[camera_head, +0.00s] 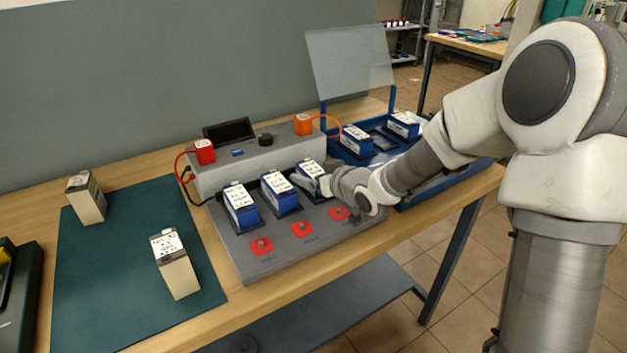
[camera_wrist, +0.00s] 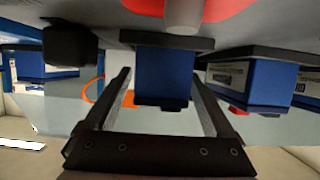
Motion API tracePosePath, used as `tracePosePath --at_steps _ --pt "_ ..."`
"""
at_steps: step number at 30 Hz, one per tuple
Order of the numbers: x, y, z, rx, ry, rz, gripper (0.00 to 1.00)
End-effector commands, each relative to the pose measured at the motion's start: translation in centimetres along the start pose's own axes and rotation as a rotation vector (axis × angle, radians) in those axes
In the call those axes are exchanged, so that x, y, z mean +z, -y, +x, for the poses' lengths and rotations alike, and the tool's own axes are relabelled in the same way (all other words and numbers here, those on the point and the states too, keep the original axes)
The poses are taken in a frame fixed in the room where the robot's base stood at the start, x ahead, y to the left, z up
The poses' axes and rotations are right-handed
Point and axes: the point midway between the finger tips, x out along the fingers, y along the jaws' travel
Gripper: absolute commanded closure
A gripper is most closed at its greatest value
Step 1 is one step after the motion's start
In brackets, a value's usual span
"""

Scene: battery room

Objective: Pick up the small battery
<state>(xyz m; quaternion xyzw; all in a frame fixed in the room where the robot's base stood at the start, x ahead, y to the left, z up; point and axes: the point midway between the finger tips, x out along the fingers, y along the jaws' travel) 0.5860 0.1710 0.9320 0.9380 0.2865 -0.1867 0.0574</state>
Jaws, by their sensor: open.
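Three blue batteries with white labelled tops stand in a row on a grey charger (camera_head: 232,253): left (camera_head: 241,207), middle (camera_head: 281,193) and right (camera_head: 309,170). I cannot tell which battery the task calls small. My gripper (camera_head: 312,184) is at the right one, partly covering it. In the wrist view, which looks upside down, my open gripper (camera_wrist: 161,74) has one finger on each side of a blue battery (camera_wrist: 165,70). Gaps show beside the fingers, and I cannot tell whether they touch it. Another blue battery (camera_wrist: 250,84) stands to its right there.
Two beige batteries (camera_head: 86,196) (camera_head: 176,265) stand on a dark green mat (camera_head: 110,270). A blue case (camera_head: 345,152) with a raised clear lid (camera_head: 350,62) holds more blue batteries behind my arm. Red buttons (camera_head: 302,228) line the charger's front. Red and orange cable plugs sit on its back.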

Motion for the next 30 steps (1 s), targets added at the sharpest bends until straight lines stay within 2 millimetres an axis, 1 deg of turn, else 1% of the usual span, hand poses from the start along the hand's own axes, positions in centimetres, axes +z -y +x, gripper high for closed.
tracePosePath --at_steps 1,2,6,8,9,14,15,16,30 --pt "-0.01 -0.01 -0.02 0.000 0.000 0.000 0.13" --pt "-0.01 -0.01 -0.03 0.000 0.000 0.000 0.18" --pt "-0.02 -0.01 -0.04 0.000 0.000 0.000 0.44" --pt "-0.02 -0.01 -0.04 0.000 0.000 0.000 0.54" --pt "-0.02 -0.01 -0.04 0.000 0.000 0.000 0.62" --pt "-0.02 -0.01 -0.05 0.000 0.000 0.000 0.90" --pt "-0.02 -0.01 -0.05 0.000 0.000 0.000 0.98" --pt "-0.02 -0.01 -0.05 0.000 0.000 0.000 1.00" --pt "-0.27 -0.02 -0.07 0.001 -0.005 -0.001 1.00"
